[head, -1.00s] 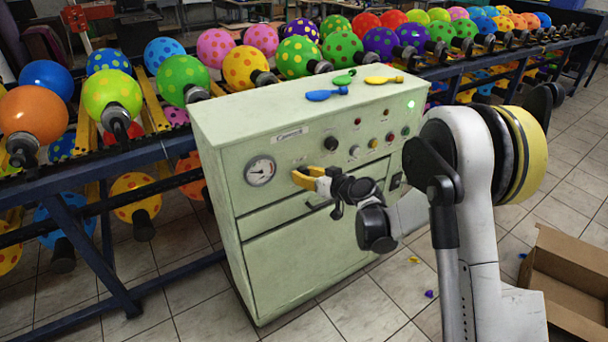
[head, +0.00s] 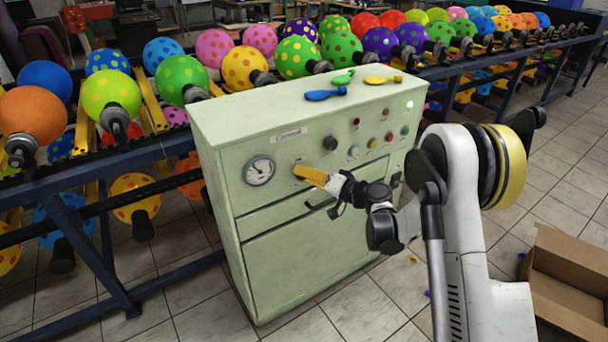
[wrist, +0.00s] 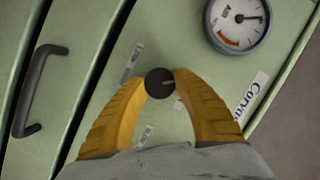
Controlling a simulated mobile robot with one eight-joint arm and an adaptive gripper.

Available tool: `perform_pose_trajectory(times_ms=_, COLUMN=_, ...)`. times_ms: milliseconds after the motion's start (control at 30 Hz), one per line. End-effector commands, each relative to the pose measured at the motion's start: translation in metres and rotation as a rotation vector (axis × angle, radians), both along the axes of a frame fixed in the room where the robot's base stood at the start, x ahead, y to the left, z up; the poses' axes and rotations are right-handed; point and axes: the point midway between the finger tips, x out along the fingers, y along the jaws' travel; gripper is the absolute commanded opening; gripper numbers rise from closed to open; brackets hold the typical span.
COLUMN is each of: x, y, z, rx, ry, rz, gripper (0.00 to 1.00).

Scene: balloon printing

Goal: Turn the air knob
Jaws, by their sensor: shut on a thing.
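The air knob (wrist: 159,83) is small, round and black with a pale line on its face. My gripper (wrist: 160,84) is shut on it, with one yellow fingertip touching each side in the wrist view. In the head view my gripper (head: 299,171) meets the front panel of the pale green cabinet (head: 285,270), just right of the round gauge, and its fingers hide the knob. The gauge (head: 259,170) also shows at the top right of the wrist view (wrist: 239,20); its dark needle points right there.
Another black knob (head: 330,143) and several small buttons sit on the panel, up and right of my gripper. A dark handle (wrist: 37,92) is below. Balloon racks stand behind and left; an open cardboard box (head: 565,285) lies at right.

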Motion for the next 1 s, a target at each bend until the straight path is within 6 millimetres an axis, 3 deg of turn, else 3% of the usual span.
perform_pose_trajectory(times_ms=600, x=0.0001, y=-0.0003, z=-0.0008, rx=0.034, ry=0.023, rz=-0.001, gripper=0.03)
perform_pose_trajectory(times_ms=633, x=0.0001, y=-0.0003, z=-0.0008, rx=0.034, ry=0.024, rz=0.000, gripper=0.40)
perform_pose_trajectory(times_ms=700, x=0.0001, y=-0.0003, z=-0.0008, rx=0.034, ry=0.023, rz=-0.001, gripper=0.59)
perform_pose_trajectory(times_ms=1000, x=-0.0005, y=-0.0008, z=-0.0004, rx=0.034, ry=0.023, rz=-0.001, gripper=0.59)
